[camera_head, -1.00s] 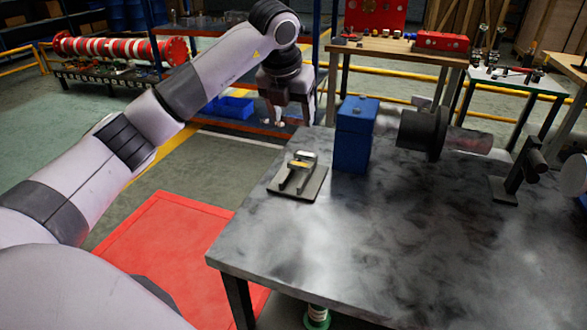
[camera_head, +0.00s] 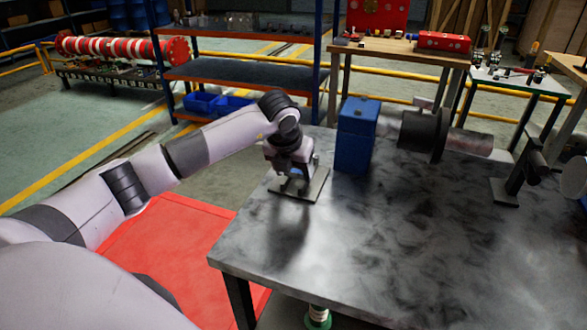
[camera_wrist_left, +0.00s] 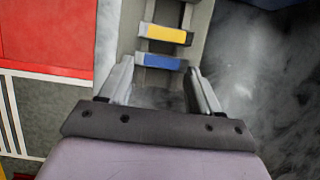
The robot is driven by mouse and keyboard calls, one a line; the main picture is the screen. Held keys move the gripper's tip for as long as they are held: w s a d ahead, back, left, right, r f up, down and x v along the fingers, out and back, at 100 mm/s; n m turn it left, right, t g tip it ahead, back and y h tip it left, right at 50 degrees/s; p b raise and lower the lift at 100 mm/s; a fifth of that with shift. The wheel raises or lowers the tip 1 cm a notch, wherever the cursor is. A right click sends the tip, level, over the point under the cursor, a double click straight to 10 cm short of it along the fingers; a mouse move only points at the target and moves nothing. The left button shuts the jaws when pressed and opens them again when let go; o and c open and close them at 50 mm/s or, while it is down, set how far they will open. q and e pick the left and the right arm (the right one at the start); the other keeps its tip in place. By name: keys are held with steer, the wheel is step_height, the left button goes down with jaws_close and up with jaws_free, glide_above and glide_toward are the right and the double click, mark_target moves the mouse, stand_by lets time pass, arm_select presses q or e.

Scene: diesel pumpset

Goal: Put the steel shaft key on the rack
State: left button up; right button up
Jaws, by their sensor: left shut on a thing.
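The rack is a grey plate (camera_head: 316,184) with raised rails at the table's back left corner; the left gripper partly hides it in the head view. In the left wrist view the rack (camera_wrist_left: 130,30) carries a yellow bar (camera_wrist_left: 165,33) across its rails. My left gripper (camera_head: 291,176) points down over the rack. In the wrist view its fingers (camera_wrist_left: 162,82) close around a short bar with a bluish face and grey end, the steel shaft key (camera_wrist_left: 160,62). The key lies across the rails, parallel to the yellow bar; whether it touches them I cannot tell. My right gripper is out of view.
A blue box (camera_head: 356,135) stands close to the right of the rack. A dark flanged shaft assembly (camera_head: 424,132) is farther right. The front of the dark table (camera_head: 360,255) is clear. A red mat (camera_head: 170,245) lies on the floor to the left.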

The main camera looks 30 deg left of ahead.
arm_select(q)
steer(key=o, duration=1.1)
steer(key=shift+f, duration=0.1)
steer(key=shift+r, duration=0.25)
steer(key=b+v, duration=0.1)
steer(key=v, duration=1.1)
steer(key=shift+f, duration=0.15)
